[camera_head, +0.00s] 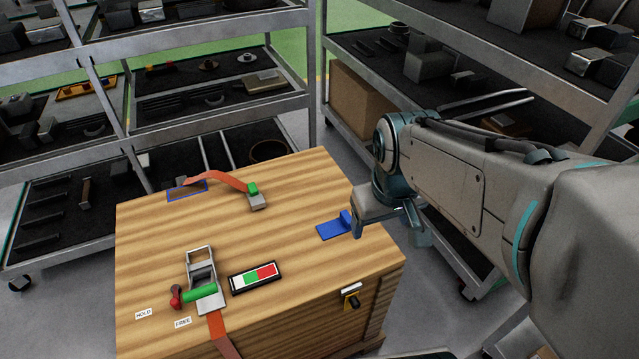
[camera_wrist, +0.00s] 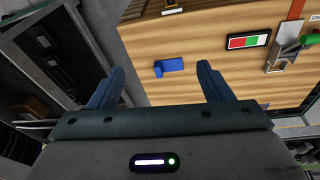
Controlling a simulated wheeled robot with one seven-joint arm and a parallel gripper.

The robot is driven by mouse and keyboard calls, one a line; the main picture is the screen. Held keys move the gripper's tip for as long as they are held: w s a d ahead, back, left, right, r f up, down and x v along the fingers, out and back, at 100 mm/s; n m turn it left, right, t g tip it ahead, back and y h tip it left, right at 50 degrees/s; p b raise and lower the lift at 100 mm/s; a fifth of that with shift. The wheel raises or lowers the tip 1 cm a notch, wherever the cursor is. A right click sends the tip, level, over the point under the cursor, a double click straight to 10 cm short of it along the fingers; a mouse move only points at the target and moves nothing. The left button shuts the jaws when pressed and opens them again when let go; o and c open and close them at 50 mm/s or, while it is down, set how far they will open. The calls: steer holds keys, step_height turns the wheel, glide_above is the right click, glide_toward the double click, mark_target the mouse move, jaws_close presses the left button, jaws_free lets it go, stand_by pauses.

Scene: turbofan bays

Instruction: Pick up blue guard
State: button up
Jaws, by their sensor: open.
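The blue guard (camera_head: 333,228) is a small flat blue plate with a raised block at one end. It lies on the top of the wooden crate (camera_head: 270,190), near the right edge. In the wrist view the blue guard (camera_wrist: 169,66) lies beyond my fingers and between their lines. My gripper (camera_head: 388,222) is beside the guard's right end in the head view, and the exact gap is hard to judge. In the wrist view my gripper (camera_wrist: 161,80) has its two fingers wide apart, with nothing between them.
The crate top also carries a clamp with a green handle (camera_head: 200,290), a red-green-white panel (camera_head: 254,276), an orange strap (camera_head: 222,177) and a blue-outlined rectangle (camera_head: 187,191). A latch (camera_head: 351,298) is on the crate's side. Loaded metal shelves (camera_head: 440,60) stand behind and to the right.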

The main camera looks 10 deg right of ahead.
steer(key=w+f+n+g+b, duration=0.15)
steer(key=w+f+n, duration=0.25)
steer(key=w+n, duration=0.65)
steer(key=n+g+b, duration=0.1)
steer(key=n+b, duration=0.2)
steer(key=n, duration=0.6)
glide_toward(345, 217)
step_height(345, 217, down, 9)
steer(key=shift+d+f, duration=0.1)
steer(key=c, duration=1.1)
